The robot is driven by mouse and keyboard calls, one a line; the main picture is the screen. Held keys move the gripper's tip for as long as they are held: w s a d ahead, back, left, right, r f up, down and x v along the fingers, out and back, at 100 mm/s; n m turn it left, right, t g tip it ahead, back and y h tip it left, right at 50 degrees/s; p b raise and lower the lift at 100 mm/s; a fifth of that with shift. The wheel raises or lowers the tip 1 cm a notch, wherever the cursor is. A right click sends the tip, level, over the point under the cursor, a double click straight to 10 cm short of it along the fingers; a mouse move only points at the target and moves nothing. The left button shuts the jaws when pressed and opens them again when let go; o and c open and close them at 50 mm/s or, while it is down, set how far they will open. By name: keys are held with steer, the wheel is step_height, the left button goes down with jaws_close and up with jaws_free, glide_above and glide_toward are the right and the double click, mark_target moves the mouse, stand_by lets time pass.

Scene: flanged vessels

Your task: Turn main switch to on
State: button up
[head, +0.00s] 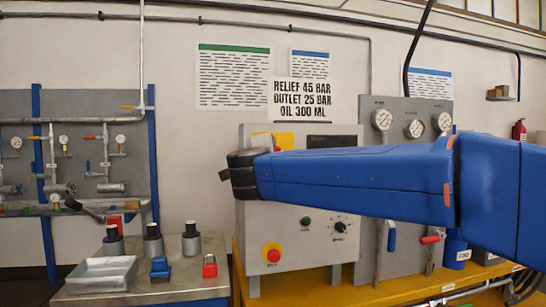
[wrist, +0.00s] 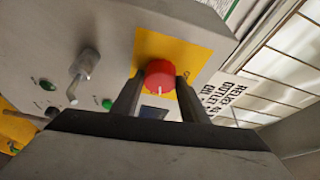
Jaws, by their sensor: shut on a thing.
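The main switch is a red round knob (wrist: 159,77) on a yellow plate (wrist: 193,55), in the middle of the wrist view. A white mark on the knob points toward the bottom of that picture. My gripper (wrist: 160,82) has one dark finger on each side of the knob and is shut on it. In the head view the yellow plate (head: 284,140) shows at the upper left of the grey control panel (head: 257,220). There my blue arm hides most of the switch, and I cannot make out the gripper's fingers.
A grey lever handle (wrist: 82,72) stands out from the panel in the wrist view. A workbench (head: 190,277) stands at left.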

steer(key=shift+m+g, duration=0.5)
steer(key=shift+m, duration=1)
steer(key=o, duration=1.1)
steer(key=shift+c, duration=0.2)
steer(key=shift+r, duration=0.1)
steer(key=s+a+r, duration=0.1)
steer(key=s, duration=1.6)
steer(key=shift+a, duration=0.4)
steer(key=shift+s+r, duration=0.1)
